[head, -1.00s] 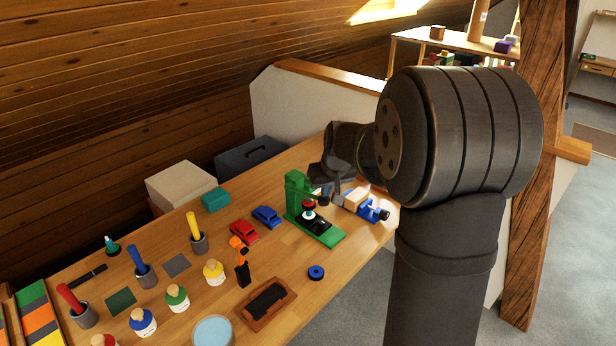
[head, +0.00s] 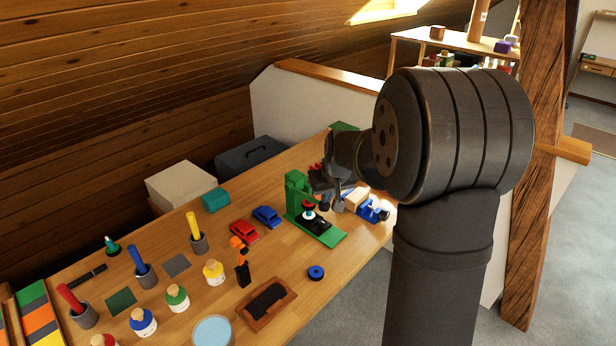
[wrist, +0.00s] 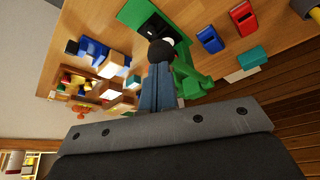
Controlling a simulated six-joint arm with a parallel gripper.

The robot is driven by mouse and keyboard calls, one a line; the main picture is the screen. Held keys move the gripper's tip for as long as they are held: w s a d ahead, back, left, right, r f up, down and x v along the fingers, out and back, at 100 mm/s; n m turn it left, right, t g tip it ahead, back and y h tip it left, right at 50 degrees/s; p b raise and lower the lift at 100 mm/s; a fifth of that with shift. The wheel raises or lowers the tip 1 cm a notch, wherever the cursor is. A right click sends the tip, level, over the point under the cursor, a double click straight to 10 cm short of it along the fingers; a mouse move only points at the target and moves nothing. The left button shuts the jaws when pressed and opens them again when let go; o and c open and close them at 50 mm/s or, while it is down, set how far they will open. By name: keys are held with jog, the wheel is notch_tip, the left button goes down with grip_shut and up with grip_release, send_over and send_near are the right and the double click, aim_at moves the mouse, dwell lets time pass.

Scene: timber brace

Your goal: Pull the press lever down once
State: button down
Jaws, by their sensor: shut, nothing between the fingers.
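The press is green, with an upright column (head: 296,188) and a flat base (head: 330,237). A black plate lies on the base, and a red and white part stands above it. My gripper (head: 332,207) is just right of the column, low beside the press, shut and empty. In the wrist view the shut fingers (wrist: 160,62) overlap the green press (wrist: 188,76), with a dark round part and a white one at their tips. The lever is not clearly told apart; my gripper hides part of the press, and I cannot tell whether they touch.
A blue vise-like item with a wooden block (head: 356,199) is close to the right. A blue ring (head: 316,272) and a brown tray (head: 287,303) lie in front.

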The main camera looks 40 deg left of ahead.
jog(key=shift+f, duration=0.2)
jog(key=shift+r, duration=0.1)
notch_tip(320, 180, up, 14)
dwell(1.5)
jog(key=shift+f, duration=3.8)
jog(key=shift+f, duration=2.95)
jog(key=shift+a+r, duration=0.2)
jog(key=shift+r, duration=0.55)
jog(key=shift+a+r, duration=0.15)
jog(key=shift+r, duration=0.6)
